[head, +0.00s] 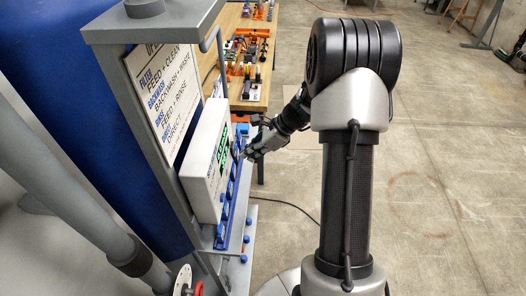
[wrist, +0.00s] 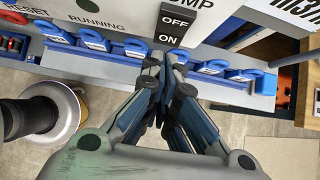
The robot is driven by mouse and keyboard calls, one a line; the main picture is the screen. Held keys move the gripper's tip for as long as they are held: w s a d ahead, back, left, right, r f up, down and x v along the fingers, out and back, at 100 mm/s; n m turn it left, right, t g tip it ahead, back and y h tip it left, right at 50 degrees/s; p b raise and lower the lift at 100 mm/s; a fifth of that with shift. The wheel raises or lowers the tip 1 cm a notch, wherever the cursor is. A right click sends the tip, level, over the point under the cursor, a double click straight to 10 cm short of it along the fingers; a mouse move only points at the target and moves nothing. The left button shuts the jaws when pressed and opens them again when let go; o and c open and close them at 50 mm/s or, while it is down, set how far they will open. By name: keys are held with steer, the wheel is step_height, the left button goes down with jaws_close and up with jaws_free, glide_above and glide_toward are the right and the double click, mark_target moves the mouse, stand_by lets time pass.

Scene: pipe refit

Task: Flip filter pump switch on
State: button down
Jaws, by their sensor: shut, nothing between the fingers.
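The pump switch (wrist: 174,25) is a dark rocker marked OFF above and ON below, on a white control box (wrist: 110,14). In the wrist view my gripper (wrist: 163,75) is shut and empty, its fingertips just below the ON half. I cannot tell whether they touch it. The fingers hide part of the box's lower edge. In the head view the white box (head: 203,160) hangs on a grey frame, and my gripper (head: 250,152) is at its right side. Which way the rocker is pressed is not clear.
A blue rack (wrist: 210,68) with several labelled blue holders runs below the box. A sign board (head: 165,95) is above the box, beside a blue tank (head: 50,90). A wooden bench (head: 253,90) with parts stands behind. The floor at right is open.

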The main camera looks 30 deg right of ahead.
steer(key=shift+w+a, duration=0.3)
steer(key=shift+a, duration=0.1)
steer(key=shift+f, duration=0.1)
steer(key=shift+w+a+f, duration=0.2)
steer(key=shift+a, duration=0.1)
steer(key=shift+r, duration=0.1)
steer(key=shift+r+p, duration=0.65)
steer(key=shift+r, duration=0.1)
steer(key=shift+d, duration=0.1)
